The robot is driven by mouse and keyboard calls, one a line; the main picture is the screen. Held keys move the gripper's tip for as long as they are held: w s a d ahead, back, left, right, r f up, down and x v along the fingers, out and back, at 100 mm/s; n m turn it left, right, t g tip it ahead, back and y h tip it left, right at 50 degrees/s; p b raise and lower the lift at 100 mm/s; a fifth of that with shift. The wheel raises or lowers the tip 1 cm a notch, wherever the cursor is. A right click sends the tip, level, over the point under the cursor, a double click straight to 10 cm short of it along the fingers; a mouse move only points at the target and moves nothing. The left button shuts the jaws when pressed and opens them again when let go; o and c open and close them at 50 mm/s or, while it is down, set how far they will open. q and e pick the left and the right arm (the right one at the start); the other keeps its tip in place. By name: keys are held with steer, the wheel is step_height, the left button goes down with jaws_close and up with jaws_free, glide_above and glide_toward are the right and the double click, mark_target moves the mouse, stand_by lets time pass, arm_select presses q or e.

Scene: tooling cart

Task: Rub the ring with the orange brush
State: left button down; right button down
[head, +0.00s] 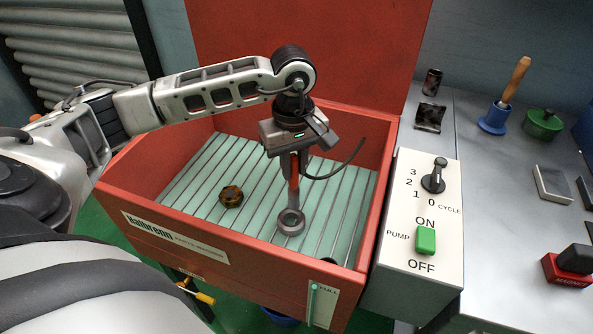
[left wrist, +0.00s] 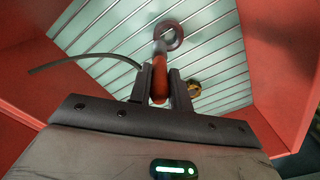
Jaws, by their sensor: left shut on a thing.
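My left gripper (head: 293,168) points down inside the red washer tub and is shut on the orange brush (head: 294,187). The brush is upright, with its lower end at the grey ring (head: 291,227), which lies on the slatted tub floor. In the left wrist view my left gripper (left wrist: 160,88) has the orange brush (left wrist: 158,80) between its fingers. The ring (left wrist: 177,37) shows just beyond the brush's far end. I cannot tell whether brush and ring touch. My right gripper is not in view.
A brown nut-like part (head: 231,196) lies left of the ring; a dark part (head: 329,260) shows by the front wall. Red tub walls (head: 378,150) surround the work. A dark hose (head: 345,168) curves right of the gripper. A control box (head: 420,260) stands right.

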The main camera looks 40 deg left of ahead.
arm_select(q)
steer(key=shift+s+r, duration=0.15)
steer(key=shift+r, duration=0.45)
steer(key=shift+r+p, duration=1.55)
steer(key=shift+r, duration=0.7)
